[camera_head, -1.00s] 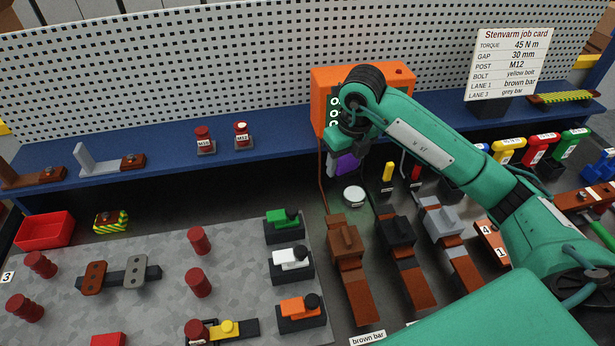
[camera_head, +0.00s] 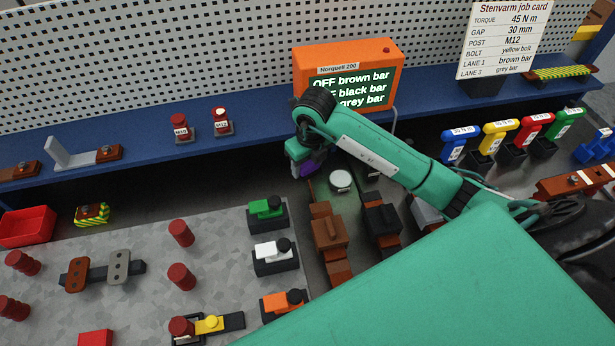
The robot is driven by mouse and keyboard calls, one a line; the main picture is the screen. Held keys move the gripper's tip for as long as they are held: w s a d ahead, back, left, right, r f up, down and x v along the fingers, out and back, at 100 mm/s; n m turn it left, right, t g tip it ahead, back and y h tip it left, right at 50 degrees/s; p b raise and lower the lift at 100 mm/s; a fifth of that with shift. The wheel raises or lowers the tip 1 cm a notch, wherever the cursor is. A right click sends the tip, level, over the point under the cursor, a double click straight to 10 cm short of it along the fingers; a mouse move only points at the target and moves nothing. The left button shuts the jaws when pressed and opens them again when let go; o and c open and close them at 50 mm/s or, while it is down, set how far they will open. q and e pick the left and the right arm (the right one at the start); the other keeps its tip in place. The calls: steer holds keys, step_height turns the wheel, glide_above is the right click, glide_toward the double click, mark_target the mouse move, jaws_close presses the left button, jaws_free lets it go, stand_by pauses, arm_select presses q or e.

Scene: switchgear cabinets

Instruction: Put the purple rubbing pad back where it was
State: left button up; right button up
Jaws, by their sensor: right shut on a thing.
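The purple rubbing pad (camera_head: 311,170) is held by my right gripper (camera_head: 306,166), which points down and is shut on it. Only part of the pad shows below the gripper and arm. It hangs just left of a round white-topped disc (camera_head: 341,179); whether it touches the surface below I cannot tell. My left gripper is not in view.
An orange tester (camera_head: 395,57) with a lit screen stands on the blue shelf behind my right arm. Brown (camera_head: 326,230) and black (camera_head: 381,220) bar clamps stand in front of the disc. Coloured blocks line the grey mat's (camera_head: 215,215) right side.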

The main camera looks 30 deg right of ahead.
mark_target(307, 188)
step_height(307, 188, down, 3)
steer(key=shift+f, duration=0.1)
step_height(307, 188, down, 3)
steer(key=shift+f+p, duration=0.2)
steer(key=shift+p, duration=0.6)
steer(key=shift+f, duration=0.5)
steer(key=shift+f, duration=0.1)
steer(key=o, duration=1)
steer(key=shift+o, duration=0.2)
